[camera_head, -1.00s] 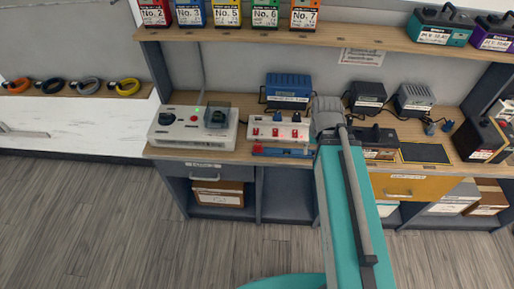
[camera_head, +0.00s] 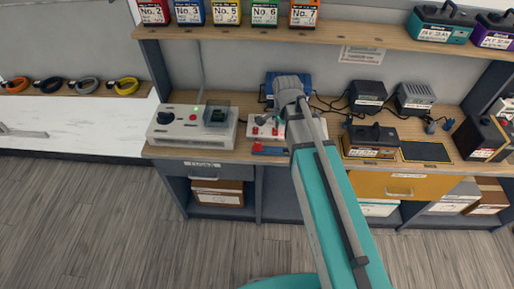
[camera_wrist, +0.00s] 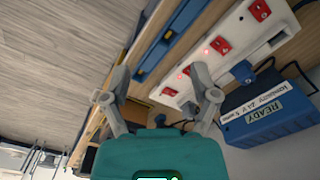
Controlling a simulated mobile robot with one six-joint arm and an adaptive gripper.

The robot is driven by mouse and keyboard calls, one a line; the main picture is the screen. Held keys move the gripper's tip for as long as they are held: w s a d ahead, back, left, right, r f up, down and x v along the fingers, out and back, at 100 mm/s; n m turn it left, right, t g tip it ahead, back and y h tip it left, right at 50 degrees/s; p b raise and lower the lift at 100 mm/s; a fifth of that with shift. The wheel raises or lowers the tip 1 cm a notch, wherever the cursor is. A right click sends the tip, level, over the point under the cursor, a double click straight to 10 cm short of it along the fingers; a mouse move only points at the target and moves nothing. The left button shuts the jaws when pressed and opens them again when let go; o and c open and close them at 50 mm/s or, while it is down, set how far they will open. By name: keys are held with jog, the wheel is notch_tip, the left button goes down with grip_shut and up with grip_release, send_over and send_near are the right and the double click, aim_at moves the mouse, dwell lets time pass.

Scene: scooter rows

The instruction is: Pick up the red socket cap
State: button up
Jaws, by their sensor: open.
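A white socket strip (camera_head: 253,128) lies on the bench, with small red pieces on it. It also shows in the wrist view (camera_wrist: 238,38), where several red patches (camera_wrist: 220,45) sit along its top. I cannot tell for sure which red piece is the socket cap; a small red one (camera_head: 267,118) shows at the strip's back, beside my arm. My gripper (camera_wrist: 160,82) is open, its fingers spread with nothing between them, near the strip's end. In the head view my arm hides the strip's right part and the gripper's fingers.
A blue charger (camera_wrist: 268,112) labelled READY stands behind the strip, with cables and blue plugs (camera_wrist: 242,72) close by. A blue bar (camera_wrist: 165,42) lies along the front. A grey switch box (camera_head: 192,128) stands left. A shelf (camera_head: 350,36) with battery packs runs above.

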aim_at(258, 143)
jog(key=w+a+m, duration=0.4)
jog(key=a+m, duration=0.3)
jog(key=a, duration=0.2)
jog(key=shift+w+f+b, duration=0.25)
jog(key=shift+f+b, duration=0.05)
jog(key=shift+f, duration=0.15)
notch_tip(258, 143, down, 8)
jog(key=b, duration=0.8)
jog(key=shift+f+b, duration=0.2)
jog(key=shift+b, duration=0.1)
jog(key=shift+d+f+b, duration=0.15)
jog(key=shift+f+b, duration=2.45)
grip_shut()
